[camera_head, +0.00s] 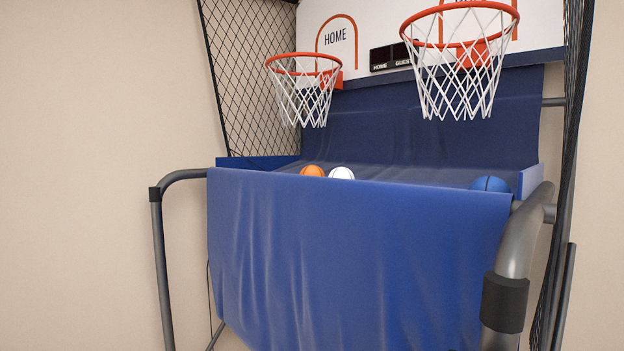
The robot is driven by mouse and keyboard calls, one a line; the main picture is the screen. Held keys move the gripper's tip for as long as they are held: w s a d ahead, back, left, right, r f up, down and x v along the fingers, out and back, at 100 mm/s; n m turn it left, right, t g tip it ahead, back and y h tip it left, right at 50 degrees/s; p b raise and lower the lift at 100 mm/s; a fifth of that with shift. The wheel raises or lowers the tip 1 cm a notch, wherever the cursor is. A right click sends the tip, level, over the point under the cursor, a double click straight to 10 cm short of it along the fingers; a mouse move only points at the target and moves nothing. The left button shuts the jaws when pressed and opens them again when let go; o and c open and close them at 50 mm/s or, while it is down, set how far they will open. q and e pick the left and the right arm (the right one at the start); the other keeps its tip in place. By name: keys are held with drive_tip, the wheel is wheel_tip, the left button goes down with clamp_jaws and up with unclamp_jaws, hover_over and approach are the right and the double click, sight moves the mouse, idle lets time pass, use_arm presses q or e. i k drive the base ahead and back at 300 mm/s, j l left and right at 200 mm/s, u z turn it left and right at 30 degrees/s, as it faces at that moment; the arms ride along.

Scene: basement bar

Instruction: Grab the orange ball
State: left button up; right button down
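The orange ball (312,171) sits in the ball trough of a blue arcade basketball game. Only its top shows above the blue front cloth (350,255); the lower part is hidden. A white ball (341,173) lies just to its right, close beside it. Neither of my grippers is in view.
A blue ball (490,184) lies at the trough's right end. Two hoops with nets, a left one (304,64) and a right one (460,25), hang above. Grey tube frames (162,260) flank the cloth, with black side netting (248,75) above. Bare wall is at left.

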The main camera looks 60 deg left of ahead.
sight(311, 170)
drive_tip(key=k+j, duration=0.1)
drive_tip(key=j, duration=0.3)
drive_tip(key=k+j+z, duration=0.1)
drive_tip(key=j, duration=0.35)
drive_tip(key=k+j, duration=0.2)
drive_tip(key=j, duration=0.2)
drive_tip(key=k+j, duration=0.1)
drive_tip(key=j, duration=0.3)
drive_tip(key=k+j+z, duration=0.1)
drive_tip(key=j, duration=0.3)
drive_tip(key=k, duration=0.05)
